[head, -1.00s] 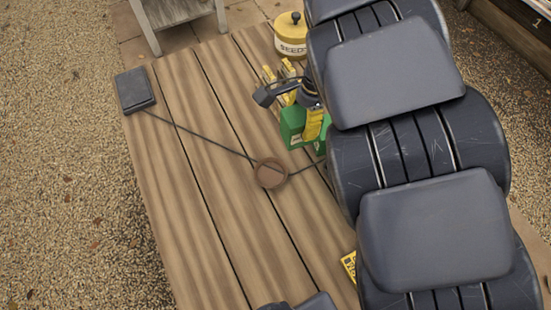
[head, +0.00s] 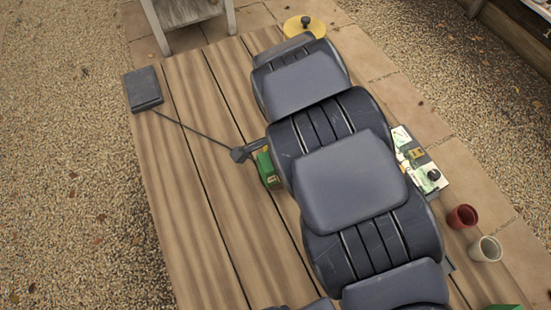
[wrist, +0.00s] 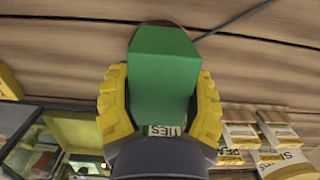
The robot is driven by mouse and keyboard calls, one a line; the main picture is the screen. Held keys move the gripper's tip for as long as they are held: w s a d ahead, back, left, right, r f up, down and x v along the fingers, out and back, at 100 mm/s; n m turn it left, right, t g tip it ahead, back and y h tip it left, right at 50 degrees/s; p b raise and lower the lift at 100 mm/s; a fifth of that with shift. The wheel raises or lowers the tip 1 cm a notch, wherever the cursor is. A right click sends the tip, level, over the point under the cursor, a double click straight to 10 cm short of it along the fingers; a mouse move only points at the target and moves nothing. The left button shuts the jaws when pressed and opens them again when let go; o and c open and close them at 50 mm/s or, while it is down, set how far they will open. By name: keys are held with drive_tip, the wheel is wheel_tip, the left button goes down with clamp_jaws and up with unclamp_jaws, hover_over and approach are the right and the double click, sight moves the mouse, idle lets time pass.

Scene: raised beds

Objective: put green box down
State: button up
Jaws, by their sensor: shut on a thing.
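The green box (head: 268,170) shows only in part in the head view, beside my arm over the middle of the wooden table. In the wrist view the green box (wrist: 164,85) fills the space between the two yellow fingers of my gripper (wrist: 160,88). The fingers are shut on its sides, and part of a printed label shows at its lower end. Table planks lie behind it. I cannot tell whether the box touches the table.
A black device (head: 142,90) with a cable sits at the table's far left corner. A yellow-lidded tin (head: 303,27) stands at the back. Right of my arm are a tray (head: 443,183), a red pot (head: 462,217) and a pale pot (head: 486,249). The table's left side is clear.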

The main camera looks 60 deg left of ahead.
drive_tip(key=shift+f, duration=0.4)
drive_tip(key=o, duration=1.2)
drive_tip(key=shift+c, duration=0.2)
drive_tip(key=r, duration=0.4)
drive_tip(key=w+r, duration=0.1)
drive_tip(key=r, duration=0.8)
drive_tip(key=shift+w, duration=0.4)
